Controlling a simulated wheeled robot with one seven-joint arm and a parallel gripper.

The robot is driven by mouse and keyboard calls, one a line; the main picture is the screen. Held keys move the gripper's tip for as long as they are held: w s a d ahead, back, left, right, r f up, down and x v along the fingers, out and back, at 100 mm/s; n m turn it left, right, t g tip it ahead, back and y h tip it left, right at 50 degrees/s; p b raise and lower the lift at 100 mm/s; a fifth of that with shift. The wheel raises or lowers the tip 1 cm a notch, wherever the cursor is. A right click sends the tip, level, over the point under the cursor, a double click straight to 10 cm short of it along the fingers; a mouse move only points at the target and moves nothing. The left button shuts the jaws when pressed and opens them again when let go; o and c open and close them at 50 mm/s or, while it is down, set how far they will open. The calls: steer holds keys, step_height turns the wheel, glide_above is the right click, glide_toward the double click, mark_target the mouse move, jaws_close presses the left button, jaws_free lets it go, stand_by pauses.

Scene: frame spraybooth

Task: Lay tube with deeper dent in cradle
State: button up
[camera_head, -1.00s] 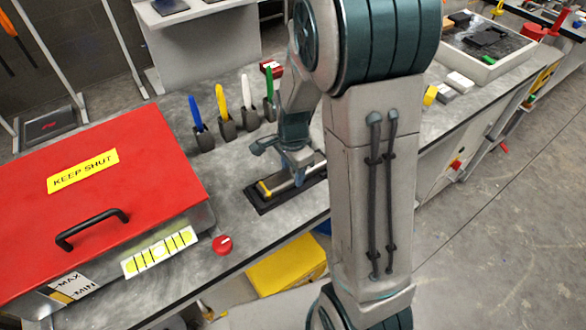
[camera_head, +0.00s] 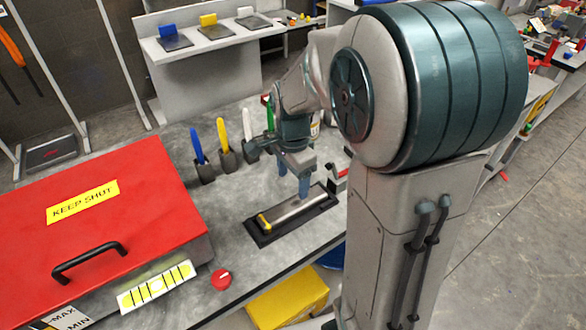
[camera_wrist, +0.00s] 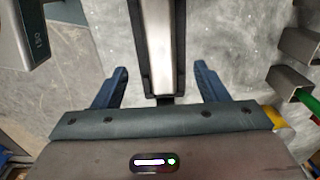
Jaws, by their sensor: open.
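A silver tube (camera_head: 300,210) with a yellow end (camera_head: 263,221) lies lengthwise in a black cradle (camera_head: 258,238) on the grey bench. My gripper (camera_head: 304,190) is just above the tube, pointing down, open and empty. In the wrist view the tube (camera_wrist: 160,45) runs between the two blue fingers of my gripper (camera_wrist: 160,84), apart from both, with the cradle's dark sides (camera_wrist: 137,40) along it. No dent can be made out on the tube, and I cannot make out a second tube.
A red-lidded box (camera_head: 110,210) stands at the left, with a red knob (camera_head: 221,279) near the bench edge. Blue, yellow and white-handled tools (camera_head: 222,140) stand in holders behind the cradle. A shelf (camera_head: 210,60) with several plates is at the back.

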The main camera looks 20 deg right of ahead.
steer(key=s+r+n+t, duration=0.1)
steer(key=s+r+n, duration=0.2)
steer(key=s+n, duration=0.4)
steer(key=s+r+n+t, duration=0.2)
steer(key=s+r+n, duration=0.1)
steer(key=s+n, duration=0.4)
steer(key=shift+s+r+n, duration=0.2)
steer(key=shift+r+n, duration=0.05)
steer(key=shift+n, duration=0.05)
steer(key=shift+c, duration=0.4)
